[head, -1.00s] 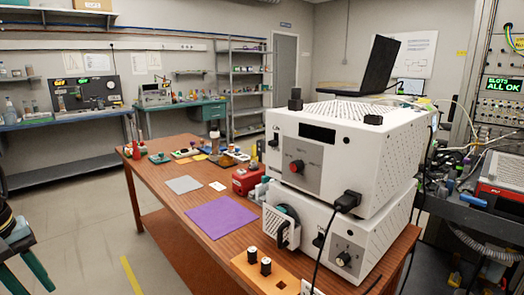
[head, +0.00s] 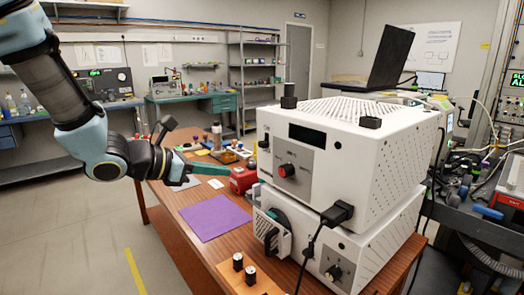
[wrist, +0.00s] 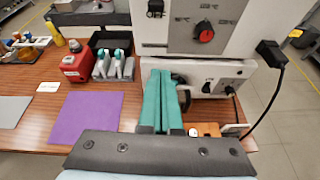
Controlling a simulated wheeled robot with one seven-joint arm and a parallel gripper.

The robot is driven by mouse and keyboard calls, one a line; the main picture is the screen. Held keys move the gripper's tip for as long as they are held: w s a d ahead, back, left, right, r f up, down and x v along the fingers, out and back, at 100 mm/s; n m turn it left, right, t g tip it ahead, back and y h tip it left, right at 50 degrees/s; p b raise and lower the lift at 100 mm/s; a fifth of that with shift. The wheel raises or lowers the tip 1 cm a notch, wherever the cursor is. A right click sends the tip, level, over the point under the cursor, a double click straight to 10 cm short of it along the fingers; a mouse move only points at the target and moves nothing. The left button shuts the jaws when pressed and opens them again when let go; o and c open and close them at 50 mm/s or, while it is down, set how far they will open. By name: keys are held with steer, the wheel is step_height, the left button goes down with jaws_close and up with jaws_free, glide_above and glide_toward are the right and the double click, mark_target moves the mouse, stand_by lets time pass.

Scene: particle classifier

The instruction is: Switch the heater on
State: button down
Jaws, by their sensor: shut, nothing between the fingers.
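The heater looks like the upper white box (head: 345,150), with a dark display, a red knob (head: 287,170) and a small black switch (head: 264,141) on its front. In the wrist view the red knob (wrist: 203,33) has temperature marks around it, and the black switch (wrist: 155,4) sits above an "OFF" label at the top edge. My gripper (head: 222,171) is shut and empty, left of the boxes, with its teal fingers pointing toward them. In the wrist view the gripper (wrist: 162,75) is below the switch, in front of the lower box; contact cannot be told.
The lower white box (head: 375,245) carries a black handle, switch and knob. A black plug and cable (head: 337,213) hang in front. A purple mat (head: 215,218), a red device (head: 243,180) and a wooden block with black pegs (head: 240,278) lie on the table.

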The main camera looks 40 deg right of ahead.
mark_target(263, 144)
steer(key=shift+w+d+r+n+h, duration=0.15)
steer(key=shift+d+r+n, duration=0.1)
steer(key=shift+d, duration=0.15)
steer(key=shift+d+r+n+h, duration=0.15)
steer(key=shift+d+n, duration=0.1)
steer(key=shift+d, duration=0.15)
steer(key=p+x, duration=0.2)
steer(key=x, duration=0.7)
steer(key=shift+d, duration=0.1)
steer(key=r+p, duration=0.2)
steer(key=r, duration=0.1)
steer(key=shift+d, duration=0.3)
steer(key=shift+w+r+p, duration=0.1)
steer(key=shift+r+p, duration=0.2)
steer(key=shift+p, duration=0.05)
